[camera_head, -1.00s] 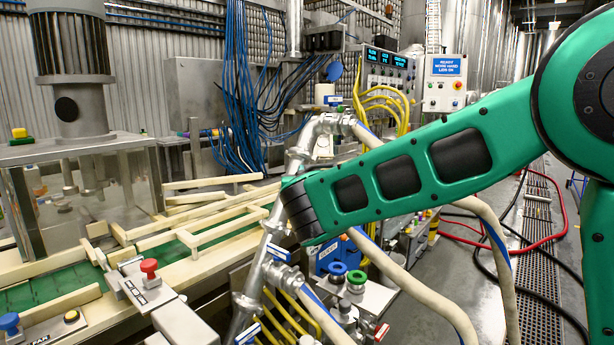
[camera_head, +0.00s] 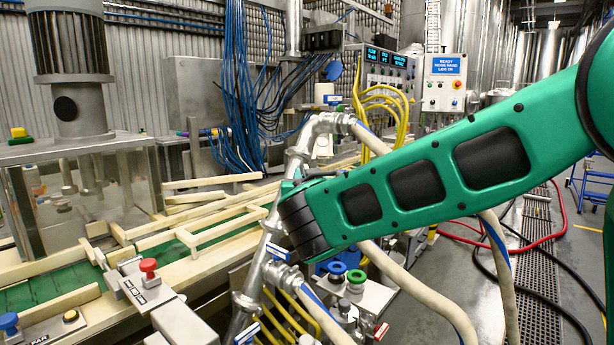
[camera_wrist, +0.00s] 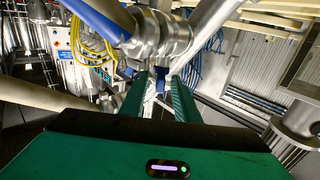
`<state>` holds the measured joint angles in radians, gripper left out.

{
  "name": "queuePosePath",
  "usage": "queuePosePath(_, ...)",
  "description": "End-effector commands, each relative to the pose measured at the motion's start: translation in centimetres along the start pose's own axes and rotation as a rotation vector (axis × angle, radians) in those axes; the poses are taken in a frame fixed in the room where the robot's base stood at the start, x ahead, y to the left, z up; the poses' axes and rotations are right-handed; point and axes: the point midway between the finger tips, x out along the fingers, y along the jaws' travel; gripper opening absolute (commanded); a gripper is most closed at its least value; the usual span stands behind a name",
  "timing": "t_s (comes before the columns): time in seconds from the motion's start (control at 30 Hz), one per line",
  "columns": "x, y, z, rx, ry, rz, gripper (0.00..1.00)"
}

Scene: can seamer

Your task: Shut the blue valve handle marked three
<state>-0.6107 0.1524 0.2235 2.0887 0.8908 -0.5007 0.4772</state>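Several small blue valve handles sit along the grey metal pipe in the head view. One blue handle (camera_head: 278,252) is on the pipe below my arm's dark end, another (camera_head: 247,332) is at the bottom, and another (camera_head: 332,99) is near the top. I cannot read a three on any of them. In the wrist view my gripper (camera_wrist: 160,82) has its two green fingers apart, pointing at the pipe joint (camera_wrist: 160,35). A small blue piece shows in the gap between them; I cannot tell if they touch it.
Thick pale hoses (camera_head: 415,290) and yellow hoses (camera_head: 385,105) run close around the pipe. A conveyor (camera_head: 60,275) with wooden rails lies at left. A control box (camera_head: 443,85) stands behind. The floor at right is open, with red and black hoses across it.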

Motion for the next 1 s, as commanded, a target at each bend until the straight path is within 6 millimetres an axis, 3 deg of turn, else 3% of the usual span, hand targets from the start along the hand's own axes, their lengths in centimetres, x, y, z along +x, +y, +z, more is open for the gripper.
queuePosePath(0.1,-2.5,0.0,0.0,-0.001,0.000,-0.002,0.28)
queuePosePath(0.33,-5.8,0.0,0.0,0.001,0.000,-0.002,0.28)
queuePosePath(0.77,-6.9,0.1,0.0,0.001,0.000,0.001,0.28)
queuePosePath(0.9,-6.8,1.0,0.2,-0.001,-0.012,0.017,0.00)
queuePosePath(0.97,-6.5,2.9,0.7,-0.004,-0.038,0.050,0.00)
queuePosePath(1.0,-6.4,4.8,1.3,-0.006,-0.068,0.083,0.00)
